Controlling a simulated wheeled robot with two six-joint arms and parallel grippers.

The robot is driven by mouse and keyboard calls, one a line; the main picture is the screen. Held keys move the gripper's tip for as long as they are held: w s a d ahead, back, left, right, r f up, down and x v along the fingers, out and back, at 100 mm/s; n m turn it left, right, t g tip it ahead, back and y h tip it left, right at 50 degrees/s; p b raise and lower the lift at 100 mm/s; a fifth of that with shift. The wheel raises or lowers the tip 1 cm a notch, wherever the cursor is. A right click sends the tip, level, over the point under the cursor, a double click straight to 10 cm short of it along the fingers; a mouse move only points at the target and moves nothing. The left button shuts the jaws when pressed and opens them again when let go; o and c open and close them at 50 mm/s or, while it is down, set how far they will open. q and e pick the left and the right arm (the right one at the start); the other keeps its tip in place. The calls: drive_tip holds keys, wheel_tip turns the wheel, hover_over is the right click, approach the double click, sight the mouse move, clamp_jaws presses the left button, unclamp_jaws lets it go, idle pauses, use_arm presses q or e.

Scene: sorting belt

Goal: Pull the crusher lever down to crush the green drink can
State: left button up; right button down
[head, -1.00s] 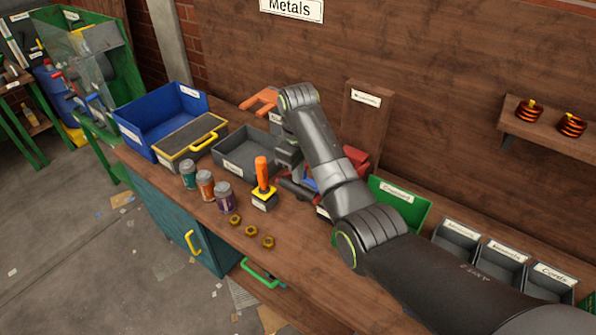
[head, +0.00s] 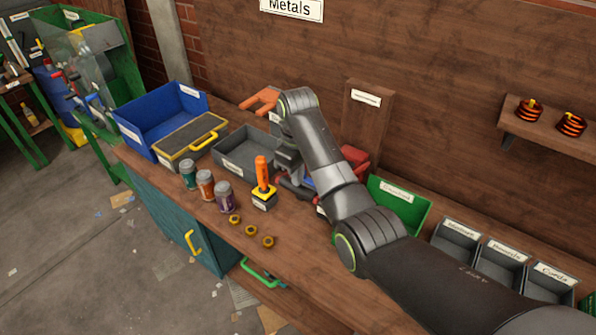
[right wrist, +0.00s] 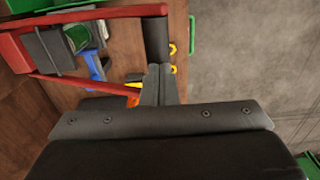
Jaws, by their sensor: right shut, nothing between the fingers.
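The red crusher (head: 355,155) stands behind my right arm in the head view, mostly hidden. In the right wrist view, its red lever arms (right wrist: 110,12) run to a black handle (right wrist: 155,40). The green drink can (right wrist: 77,38) shows between the lever arms, beside a dark crusher block (right wrist: 48,52); the head view hides it. My right gripper (right wrist: 159,72) is shut and empty, its fingertips at the handle's lower end in the picture; I cannot tell whether they touch. In the head view the right gripper (head: 288,160) is partly hidden. My left gripper is not in view.
An orange-handled joystick (head: 262,178), several cans (head: 206,186) and brass nuts (head: 251,230) stand near the bench's front edge. A grey tray (head: 235,165) and blue bin (head: 140,135) lie left, a green bin (head: 410,210) right.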

sight(295, 189)
drive_tip(key=shift+s+a+f, duration=0.1)
drive_tip(key=shift+s+f, duration=0.1)
drive_tip(key=shift+f, duration=0.3)
drive_tip(key=shift+s+a+f, duration=0.1)
drive_tip(key=shift+s+f, duration=0.05)
drive_tip(key=shift+f, duration=0.35)
drive_tip(key=shift+a+f, duration=0.1)
drive_tip(key=shift+f, duration=1.1)
drive_tip(key=shift+s+a+f+b, duration=0.1)
drive_tip(key=shift+f+b, duration=0.1)
drive_tip(key=shift+f, duration=0.2)
drive_tip(key=shift+s+f+b, duration=0.1)
drive_tip(key=shift+f+b, duration=0.05)
drive_tip(key=shift+f, duration=0.2)
wheel_tip(295, 189, down, 9)
drive_tip(key=b, duration=0.4)
drive_tip(key=shift+s+a, duration=0.25)
drive_tip(key=shift+s, duration=0.05)
drive_tip(key=shift+r, duration=0.1)
